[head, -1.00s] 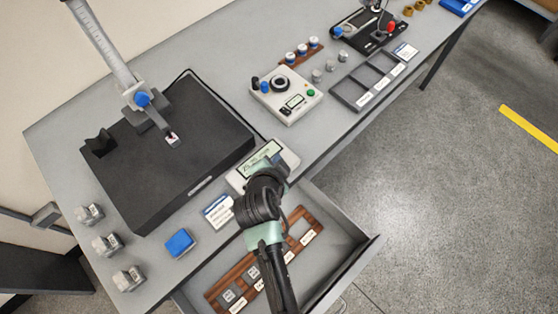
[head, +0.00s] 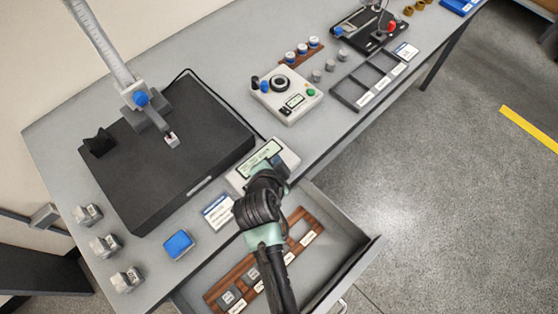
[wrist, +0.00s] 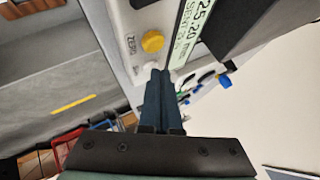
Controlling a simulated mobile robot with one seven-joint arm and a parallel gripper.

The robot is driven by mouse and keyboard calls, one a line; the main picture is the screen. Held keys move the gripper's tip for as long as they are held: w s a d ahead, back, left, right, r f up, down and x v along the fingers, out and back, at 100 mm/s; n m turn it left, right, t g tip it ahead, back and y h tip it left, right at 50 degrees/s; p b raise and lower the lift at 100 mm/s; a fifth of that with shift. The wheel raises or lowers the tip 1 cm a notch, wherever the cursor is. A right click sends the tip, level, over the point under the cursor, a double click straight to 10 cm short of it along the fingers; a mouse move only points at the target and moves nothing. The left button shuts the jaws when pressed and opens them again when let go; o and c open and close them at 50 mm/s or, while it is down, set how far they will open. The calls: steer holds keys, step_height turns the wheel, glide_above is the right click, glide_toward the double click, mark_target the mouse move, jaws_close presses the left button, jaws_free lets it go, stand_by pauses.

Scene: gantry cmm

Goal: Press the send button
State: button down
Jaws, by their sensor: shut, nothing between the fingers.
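A pale readout box (head: 236,180) with a lit display (head: 260,158) sits at the front edge of the bench, before the black gauge stand. In the wrist view the display (wrist: 190,30) reads about 25.20 mm, with a second line that seems to begin "SEN". A yellow button (wrist: 152,41) on the box has a label that looks like ZERO. My gripper (wrist: 160,72) is shut and empty, its fingertips at the box's button face, just beside the yellow button. Contact cannot be told.
An open drawer (head: 343,262) with a wooden rack lies under my arm. The black gauge stand (head: 180,165) is behind the box. A white card (head: 218,211) and blue block (head: 178,244) lie left; a control box (head: 286,95) stands right.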

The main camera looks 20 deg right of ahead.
steer(key=shift+r, duration=0.1)
steer(key=shift+r+p, duration=0.75)
steer(key=shift+p, duration=0.05)
steer(key=shift+r+p, duration=2.05)
steer(key=shift+r, duration=0.45)
